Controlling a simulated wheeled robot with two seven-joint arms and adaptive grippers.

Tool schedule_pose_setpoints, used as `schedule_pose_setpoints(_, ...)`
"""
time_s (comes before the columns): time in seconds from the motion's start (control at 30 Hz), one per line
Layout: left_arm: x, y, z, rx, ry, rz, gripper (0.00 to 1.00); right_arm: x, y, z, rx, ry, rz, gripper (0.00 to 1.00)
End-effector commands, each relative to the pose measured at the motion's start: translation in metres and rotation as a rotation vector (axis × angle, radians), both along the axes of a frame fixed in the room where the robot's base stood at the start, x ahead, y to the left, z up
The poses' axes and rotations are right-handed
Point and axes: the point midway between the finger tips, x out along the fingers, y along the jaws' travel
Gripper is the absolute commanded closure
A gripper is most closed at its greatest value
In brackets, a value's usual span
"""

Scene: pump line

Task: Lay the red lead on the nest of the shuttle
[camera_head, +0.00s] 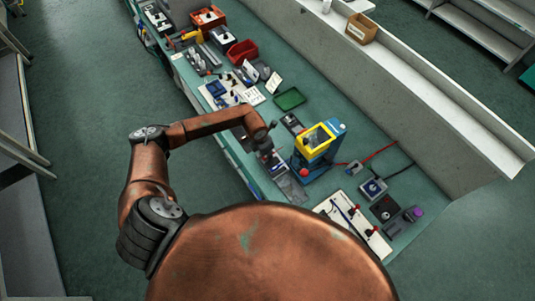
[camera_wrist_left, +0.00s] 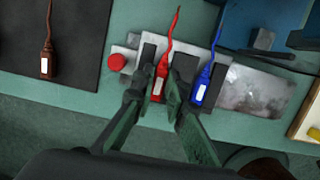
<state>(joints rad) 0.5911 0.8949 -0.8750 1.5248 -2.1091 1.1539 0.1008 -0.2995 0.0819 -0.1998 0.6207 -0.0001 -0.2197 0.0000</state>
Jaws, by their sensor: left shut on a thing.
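The red lead (camera_wrist_left: 172,40) has a red plug body with a white label and a thin tail running up in the left wrist view. My left gripper (camera_wrist_left: 163,90) is shut on its plug body, above the shuttle (camera_wrist_left: 133,56), a pale block with dark pads. I cannot tell whether the plug touches the shuttle. A blue lead (camera_wrist_left: 204,86) with a white label lies on the shuttle, just right of the red one. In the head view my left gripper (camera_head: 264,146) is over the near edge of the bench, and the red lead is too small to make out.
A red button (camera_wrist_left: 117,62) sits at the shuttle's left end. A brown lead (camera_wrist_left: 47,62) lies on a dark mat (camera_wrist_left: 80,30) further left. A bare metal plate (camera_wrist_left: 255,92) is on the right. A blue and yellow press (camera_head: 316,140) stands close to the gripper's right.

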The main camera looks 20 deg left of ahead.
Motion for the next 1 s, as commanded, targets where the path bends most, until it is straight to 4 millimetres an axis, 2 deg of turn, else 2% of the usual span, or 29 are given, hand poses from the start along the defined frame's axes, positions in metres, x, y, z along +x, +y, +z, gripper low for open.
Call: schedule_pose_setpoints(1.0, 0.0007, -0.0005, -0.0034, 0.0, 0.0, 0.0, 1.0, -0.0012, 0.0035, -0.0073, 0.004, 0.002, -0.002, 0.6)
